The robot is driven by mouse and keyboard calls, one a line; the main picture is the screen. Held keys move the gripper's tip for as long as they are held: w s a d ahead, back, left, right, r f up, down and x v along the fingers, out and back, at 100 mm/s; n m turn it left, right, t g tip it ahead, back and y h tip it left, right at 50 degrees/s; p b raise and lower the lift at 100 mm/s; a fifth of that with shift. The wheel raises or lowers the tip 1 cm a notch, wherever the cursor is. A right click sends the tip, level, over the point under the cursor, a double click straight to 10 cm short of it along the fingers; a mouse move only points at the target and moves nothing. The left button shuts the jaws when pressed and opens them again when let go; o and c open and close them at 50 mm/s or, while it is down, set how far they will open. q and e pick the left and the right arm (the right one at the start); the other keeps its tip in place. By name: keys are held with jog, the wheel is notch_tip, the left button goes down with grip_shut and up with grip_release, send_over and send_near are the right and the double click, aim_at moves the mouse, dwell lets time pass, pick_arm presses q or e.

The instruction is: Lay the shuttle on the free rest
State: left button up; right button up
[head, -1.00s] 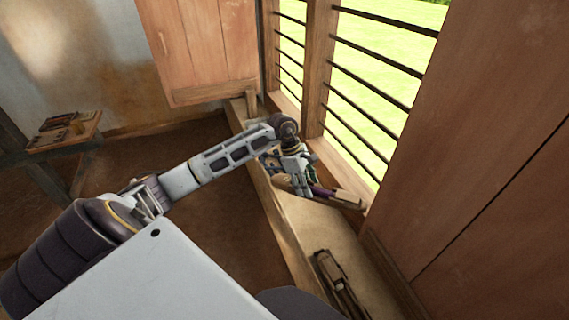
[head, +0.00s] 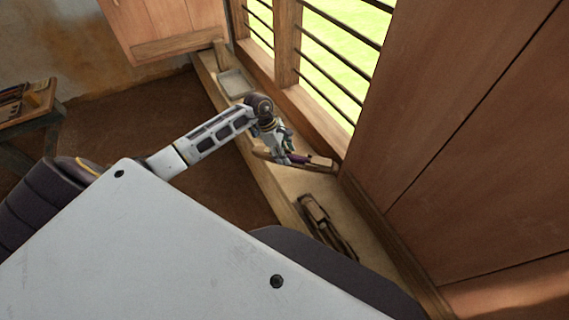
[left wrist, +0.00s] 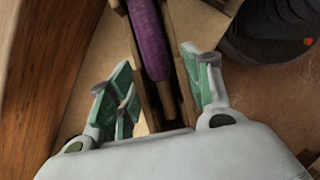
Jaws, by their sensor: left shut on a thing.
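The shuttle (head: 318,163) is a long wooden boat shape with a purple yarn bobbin. My left gripper (head: 285,157) is shut on it and holds it crosswise at the window ledge. In the left wrist view the shuttle (left wrist: 150,40) runs between the green-padded fingers (left wrist: 160,95), its purple yarn facing the camera. I cannot tell whether it touches the ledge. A dark slotted wooden piece (head: 325,222) lies on the ledge nearer to me; I cannot tell whether it is a rest or another shuttle on one. My right gripper is out of view.
The pale ledge (head: 290,180) runs below the barred window (head: 335,60). A shallow grey tray (head: 236,83) sits at its far end. A wooden panel wall (head: 450,120) bounds the right. A small table (head: 30,112) with tools stands at the far left.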

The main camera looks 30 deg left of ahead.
aim_at(263, 152)
pick_arm(q)
jog(key=shift+f, duration=1.45)
jog(key=shift+f, duration=2.25)
jog(key=shift+f, duration=0.1)
jog(key=o, duration=1.2)
jog(key=shift+b+v, duration=0.3)
jog(key=shift+v, duration=5.4)
jog(key=shift+a+r, duration=0.1)
jog(key=shift+r, duration=0.3)
